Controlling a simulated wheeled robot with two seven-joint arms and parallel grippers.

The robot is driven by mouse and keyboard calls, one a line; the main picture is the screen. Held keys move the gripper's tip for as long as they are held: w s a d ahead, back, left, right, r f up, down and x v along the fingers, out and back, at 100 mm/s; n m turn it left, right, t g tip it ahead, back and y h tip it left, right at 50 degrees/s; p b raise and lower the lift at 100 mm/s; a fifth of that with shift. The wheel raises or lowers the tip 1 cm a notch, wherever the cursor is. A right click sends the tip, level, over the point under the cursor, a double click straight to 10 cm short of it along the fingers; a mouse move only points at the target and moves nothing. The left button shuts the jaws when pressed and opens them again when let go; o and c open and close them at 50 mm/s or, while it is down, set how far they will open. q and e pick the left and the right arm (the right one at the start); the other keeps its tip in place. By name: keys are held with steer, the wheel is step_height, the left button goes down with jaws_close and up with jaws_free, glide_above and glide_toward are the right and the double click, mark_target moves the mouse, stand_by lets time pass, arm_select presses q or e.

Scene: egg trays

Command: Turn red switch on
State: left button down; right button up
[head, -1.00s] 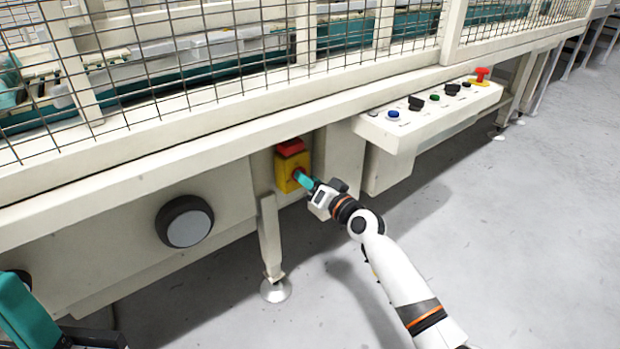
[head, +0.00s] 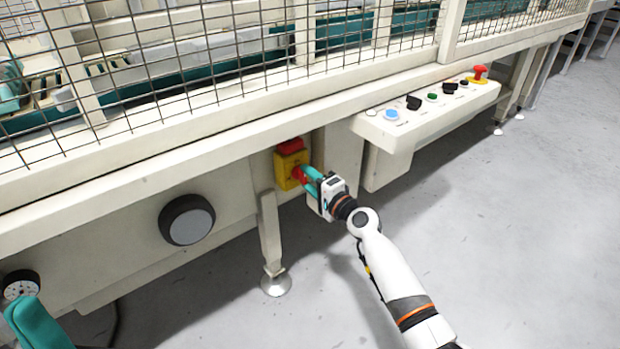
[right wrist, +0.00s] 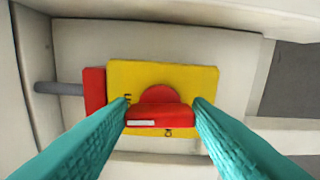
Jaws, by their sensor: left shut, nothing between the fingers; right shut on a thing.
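The red rotary switch (head: 298,172) sits on a yellow plate (head: 284,166) with a red top, on the machine's cream front below the ledge. In the right wrist view the red switch handle (right wrist: 160,115) lies across the yellow plate (right wrist: 190,79), with a white mark at its left end. My right gripper (head: 306,174) has its teal fingers on either side of the handle and is shut on it. It also shows in the right wrist view (right wrist: 160,104). My left gripper (head: 34,326) is partly in view at the lower left, shut and empty; its tips are hard to make out.
A control panel (head: 425,118) with several buttons juts out to the right. A round dark knob (head: 187,220) and a dial (head: 20,284) are on the machine front. A support leg (head: 270,235) stands just below the switch. The floor at right is clear.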

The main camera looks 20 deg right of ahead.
steer(key=shift+m, duration=0.3)
stand_by(0.4)
steer(key=o, duration=1)
steer(key=shift+d, duration=0.1)
steer(key=p+v, duration=0.2)
steer(key=v, duration=1)
